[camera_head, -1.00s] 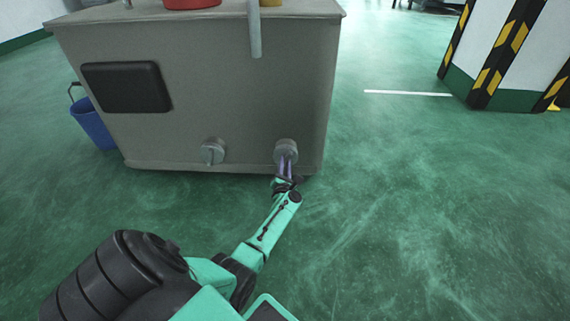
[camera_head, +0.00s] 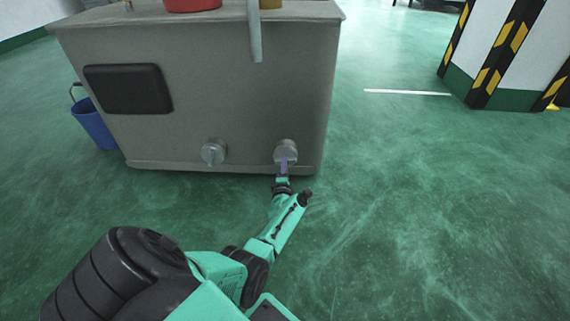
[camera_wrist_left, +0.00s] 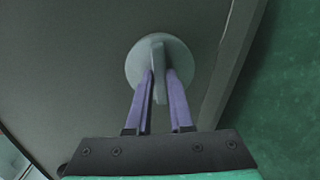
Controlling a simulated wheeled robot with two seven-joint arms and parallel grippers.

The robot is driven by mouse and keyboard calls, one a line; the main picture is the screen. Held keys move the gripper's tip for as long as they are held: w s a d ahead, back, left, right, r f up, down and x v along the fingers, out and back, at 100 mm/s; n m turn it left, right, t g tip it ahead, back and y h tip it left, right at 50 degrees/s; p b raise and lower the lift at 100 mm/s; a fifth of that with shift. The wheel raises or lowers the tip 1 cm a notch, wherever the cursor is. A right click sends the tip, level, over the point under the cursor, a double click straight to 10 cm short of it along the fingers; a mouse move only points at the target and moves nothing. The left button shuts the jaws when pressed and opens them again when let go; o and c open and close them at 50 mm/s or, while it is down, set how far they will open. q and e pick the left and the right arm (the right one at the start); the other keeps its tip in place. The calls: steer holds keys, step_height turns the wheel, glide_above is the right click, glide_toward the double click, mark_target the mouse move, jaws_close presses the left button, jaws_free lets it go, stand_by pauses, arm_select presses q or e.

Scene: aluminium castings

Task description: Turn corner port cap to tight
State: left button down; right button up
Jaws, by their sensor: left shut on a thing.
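The corner port cap (camera_head: 286,149) is a round grey cap with a raised bar across it, low on the front of a grey metal cabinet near its right edge. In the left wrist view the cap (camera_wrist_left: 176,52) shows its bar standing nearly upright. My left gripper (camera_head: 285,165) reaches it from below and in front. In the left wrist view its two purple fingers (camera_wrist_left: 161,80) lie on either side of the bar, shut on it. A second similar cap (camera_head: 213,152) sits further left on the same face. My right gripper is not in view.
The grey cabinet (camera_head: 230,100) has a black panel (camera_head: 128,89) at the upper left. A blue bucket (camera_head: 95,127) stands at its left. A pillar with yellow-black stripes (camera_head: 500,60) is at the right. Green floor (camera_head: 420,200) is clear on the right.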

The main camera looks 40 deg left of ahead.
arm_select(q)
steer(key=shift+f+m, duration=0.1)
steer(key=shift+m, duration=0.7)
steer(key=c, duration=0.8)
jaws_free()
